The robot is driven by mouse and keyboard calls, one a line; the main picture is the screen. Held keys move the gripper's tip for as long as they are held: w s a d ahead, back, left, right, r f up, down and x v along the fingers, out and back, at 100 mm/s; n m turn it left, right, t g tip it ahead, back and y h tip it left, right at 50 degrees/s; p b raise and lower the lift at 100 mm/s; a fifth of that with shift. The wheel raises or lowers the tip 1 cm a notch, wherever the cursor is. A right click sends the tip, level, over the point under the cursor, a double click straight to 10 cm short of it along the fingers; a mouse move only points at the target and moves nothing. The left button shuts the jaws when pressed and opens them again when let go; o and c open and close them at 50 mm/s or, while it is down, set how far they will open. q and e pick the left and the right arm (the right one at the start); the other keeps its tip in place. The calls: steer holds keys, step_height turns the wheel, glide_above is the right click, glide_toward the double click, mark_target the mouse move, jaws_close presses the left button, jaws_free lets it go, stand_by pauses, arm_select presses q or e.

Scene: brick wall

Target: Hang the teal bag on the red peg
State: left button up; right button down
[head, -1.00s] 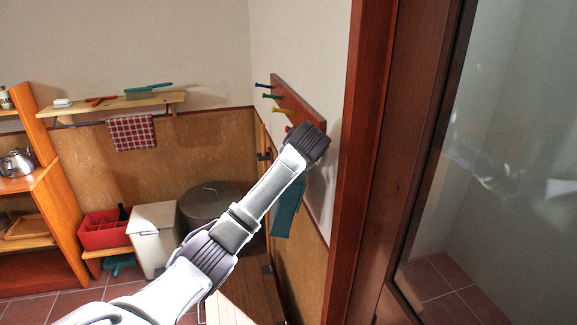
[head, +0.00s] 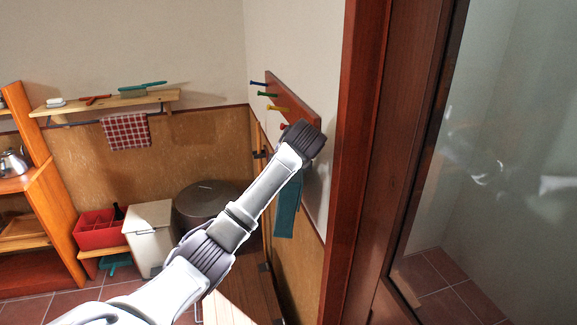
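The teal bag (head: 286,212) hangs below the end of my raised arm, near the wall under the peg board. Its upper part is hidden behind the arm. The red peg (head: 283,127) shows only as a small tip just left of my arm's end, at the near end of the row. That arm comes in from the bottom left and covers its own gripper, so I cannot see the fingers or whether they hold the bag. I cannot tell if the bag touches the red peg. My other gripper is not in view.
The wooden peg board (head: 300,100) also bears a blue peg (head: 258,84), a green peg (head: 267,94) and a yellow peg (head: 277,107). A red-brown door frame (head: 355,150) stands close on the right. A bin (head: 150,235) and a dark round container (head: 205,200) stand below left.

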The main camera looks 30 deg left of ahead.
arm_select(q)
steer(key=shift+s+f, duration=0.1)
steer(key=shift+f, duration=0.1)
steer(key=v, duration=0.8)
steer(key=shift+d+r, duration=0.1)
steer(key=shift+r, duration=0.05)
